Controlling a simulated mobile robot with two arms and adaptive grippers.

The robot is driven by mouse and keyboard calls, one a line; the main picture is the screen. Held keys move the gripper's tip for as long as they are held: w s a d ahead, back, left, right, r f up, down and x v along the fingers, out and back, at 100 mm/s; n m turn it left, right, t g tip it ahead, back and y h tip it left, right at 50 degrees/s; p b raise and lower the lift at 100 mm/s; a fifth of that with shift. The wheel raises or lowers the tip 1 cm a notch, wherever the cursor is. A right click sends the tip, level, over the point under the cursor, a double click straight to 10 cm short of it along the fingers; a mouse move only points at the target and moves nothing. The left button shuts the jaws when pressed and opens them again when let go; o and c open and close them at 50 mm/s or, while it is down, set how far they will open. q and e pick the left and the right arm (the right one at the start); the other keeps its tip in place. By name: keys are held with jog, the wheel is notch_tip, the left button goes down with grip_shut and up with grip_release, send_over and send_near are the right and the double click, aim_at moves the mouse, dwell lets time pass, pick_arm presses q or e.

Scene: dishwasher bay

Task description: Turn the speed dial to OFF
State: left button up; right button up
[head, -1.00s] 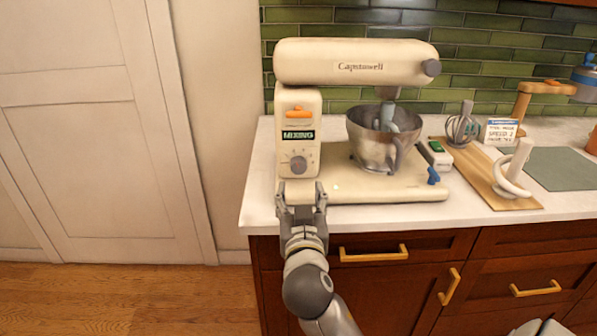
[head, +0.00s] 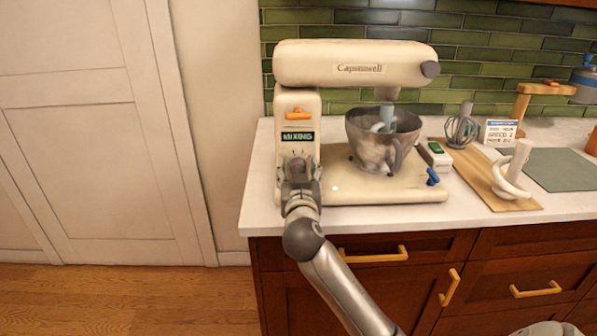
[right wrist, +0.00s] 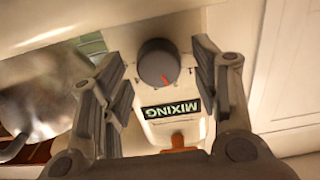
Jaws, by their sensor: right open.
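The cream stand mixer (head: 350,62) stands on the counter, its small screen (head: 297,136) reading MIXING. The round grey speed dial (right wrist: 158,62) is on its column. It shows in the right wrist view, where the picture is upside down, with a red pointer line towards its lower right. In the head view my right gripper (head: 299,164) covers the dial. The gripper is open, with one finger on each side of the dial and gaps visible in the right wrist view. Whether a fingertip touches the column I cannot tell. My left gripper is not in view.
A metal bowl (head: 378,150) sits on the mixer base, right of the column. An orange lever (head: 299,115) is above the screen. A wooden board (head: 484,178) with attachments and a small sign (head: 501,132) stand to the right. Cabinet handles (head: 374,254) jut out below.

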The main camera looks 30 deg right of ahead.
jog(key=c, duration=1)
jog(key=n+p, duration=0.2)
jog(key=n, duration=0.1)
jog(key=shift+a+r+n+p, duration=0.1)
jog(key=shift+n+p, duration=0.2)
jog(key=shift+p, duration=0.05)
jog(key=n+p, duration=0.3)
jog(key=n, duration=0.1)
jog(key=shift+n, duration=0.3)
jog(key=n+p, duration=0.2)
jog(key=n, duration=0.2)
jog(key=shift+w+a+n+p, duration=0.1)
jog(key=shift+n+p, duration=0.2)
jog(key=shift+p, duration=0.05)
jog(key=shift+f+n+p, duration=0.2)
jog(key=shift+n+p, duration=0.1)
jog(key=shift+n, duration=0.6)
